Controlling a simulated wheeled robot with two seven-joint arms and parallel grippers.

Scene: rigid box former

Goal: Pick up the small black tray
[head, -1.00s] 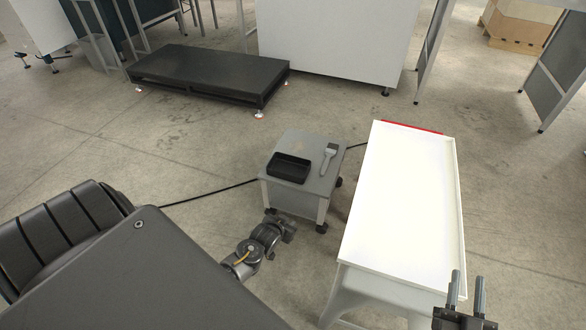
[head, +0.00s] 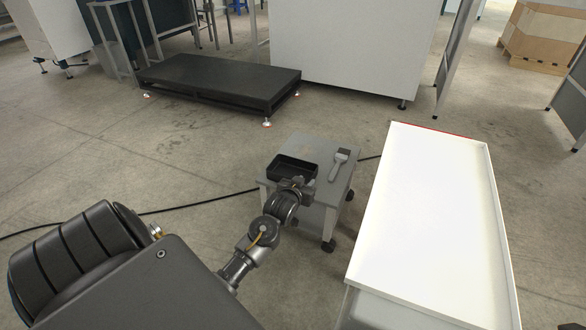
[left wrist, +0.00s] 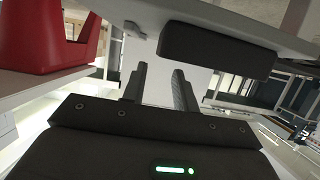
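The small black tray (head: 289,166) sits on the grey top of a small wheeled cart. It is shallow and open at the top. My left gripper (head: 301,187) is at the tray's near right corner, close to the cart's front edge, and partly covers that corner. In the left wrist view the tray (left wrist: 218,50) is a dark block beyond and to the right of my two fingers (left wrist: 160,78). The fingers stand apart with nothing between them. I cannot tell whether they touch the tray or the cart. My right gripper is out of view.
A flat brush-like tool (head: 340,164) lies right of the tray on the cart (head: 325,187). A white-topped table (head: 435,220) stands to the right. A low black platform (head: 215,82) is behind. A red object (left wrist: 50,45) shows in the left wrist view.

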